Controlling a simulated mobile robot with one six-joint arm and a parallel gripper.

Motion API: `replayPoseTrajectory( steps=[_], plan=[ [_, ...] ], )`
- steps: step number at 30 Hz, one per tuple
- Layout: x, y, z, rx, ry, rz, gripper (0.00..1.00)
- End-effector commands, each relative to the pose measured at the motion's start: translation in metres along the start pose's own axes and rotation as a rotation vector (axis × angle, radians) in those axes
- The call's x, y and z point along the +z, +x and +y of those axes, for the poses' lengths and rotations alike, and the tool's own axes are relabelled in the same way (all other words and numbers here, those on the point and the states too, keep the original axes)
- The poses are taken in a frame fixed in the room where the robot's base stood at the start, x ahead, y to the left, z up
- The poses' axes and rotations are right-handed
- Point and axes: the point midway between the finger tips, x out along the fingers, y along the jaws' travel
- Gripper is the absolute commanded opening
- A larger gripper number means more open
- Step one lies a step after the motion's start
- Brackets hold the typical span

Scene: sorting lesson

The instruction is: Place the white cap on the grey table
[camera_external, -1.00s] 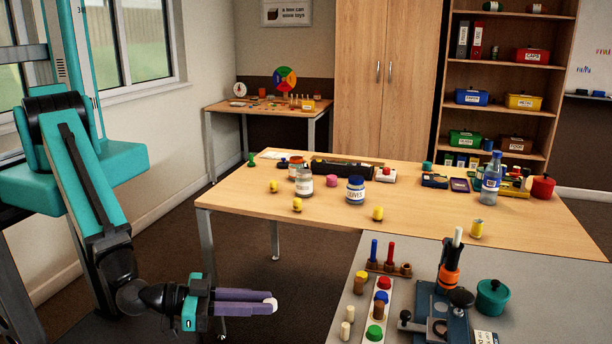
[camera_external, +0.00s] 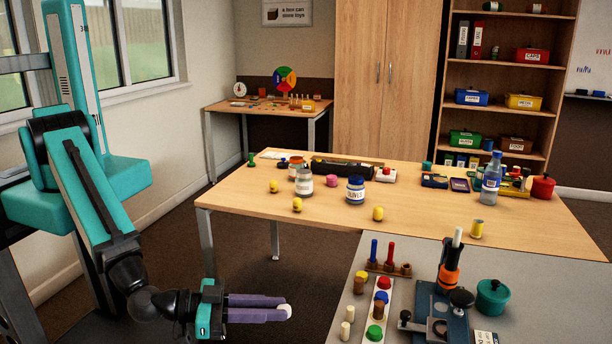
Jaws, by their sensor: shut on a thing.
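The white cap (camera_external: 286,311) shows as a small round white piece at the tips of my gripper (camera_external: 283,309). My gripper has purple fingers, points right and is shut on the cap. The fingers hide part of it. The grey table (camera_external: 480,266) fills the lower right. My gripper is left of the grey table's left edge, over the dark floor, with a gap between the cap and the table.
On the grey table stand a peg rack (camera_external: 388,265), a white strip with coloured pieces (camera_external: 379,311), a blue clamp device (camera_external: 437,315) and a green pot (camera_external: 492,296). Bare surface lies near its left edge. A wooden table (camera_external: 240,200) with jars stands behind.

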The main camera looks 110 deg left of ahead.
Motion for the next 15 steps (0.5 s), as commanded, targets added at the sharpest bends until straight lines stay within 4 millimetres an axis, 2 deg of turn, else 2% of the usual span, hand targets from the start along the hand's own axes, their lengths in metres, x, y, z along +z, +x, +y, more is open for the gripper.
replayPoseTrajectory(
  steps=[15],
  plan=[
    [0.001,0.02,0.013,0.001,-0.001,0.002,0.0]
  ],
)
